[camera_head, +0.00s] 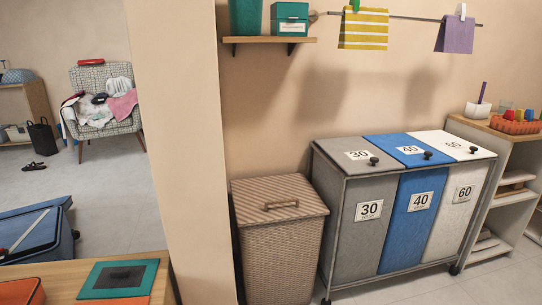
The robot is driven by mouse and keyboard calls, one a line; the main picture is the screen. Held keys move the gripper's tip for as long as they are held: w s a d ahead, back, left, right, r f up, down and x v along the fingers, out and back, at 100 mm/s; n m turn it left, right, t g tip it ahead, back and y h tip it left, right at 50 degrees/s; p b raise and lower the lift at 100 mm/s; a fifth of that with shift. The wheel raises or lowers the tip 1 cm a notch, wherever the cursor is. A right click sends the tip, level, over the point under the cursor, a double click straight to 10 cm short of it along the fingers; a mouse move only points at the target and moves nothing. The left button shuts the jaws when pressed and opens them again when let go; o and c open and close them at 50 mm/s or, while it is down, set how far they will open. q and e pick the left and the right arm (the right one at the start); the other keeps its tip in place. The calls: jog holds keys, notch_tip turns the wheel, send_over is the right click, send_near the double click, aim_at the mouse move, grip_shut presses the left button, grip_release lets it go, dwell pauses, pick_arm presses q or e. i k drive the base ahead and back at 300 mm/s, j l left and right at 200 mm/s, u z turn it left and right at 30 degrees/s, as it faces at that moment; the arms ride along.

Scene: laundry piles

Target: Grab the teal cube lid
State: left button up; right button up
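A teal cube-shaped box (289,26) with a pale label stands on the wall shelf (270,40) at the top of the head view. Its teal lid (290,9) appears to sit on top of it, near the upper edge of the picture. A taller teal container (245,17) stands to its left, its top cut off by the frame. A flat teal square (100,282) with a darker middle lies on the wooden table at the lower left. Neither of my grippers is in view.
A wicker hamper (278,248) stands below the shelf. A three-part laundry sorter (370,225) in grey, blue and white stands right of it. A wall edge (180,150) juts out at left. A clothesline (405,17) holds cloths. Open floor (110,215) shows behind the table.

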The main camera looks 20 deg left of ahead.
aim_at(114, 279)
jog(key=i+l+u, duration=0.15)
jog(key=u, duration=0.25)
jog(key=i+l+u, duration=0.25)
jog(key=u, duration=0.15)
jog(key=i+l+u, duration=0.15)
jog(key=l+u, duration=0.25)
jog(key=j, duration=0.1)
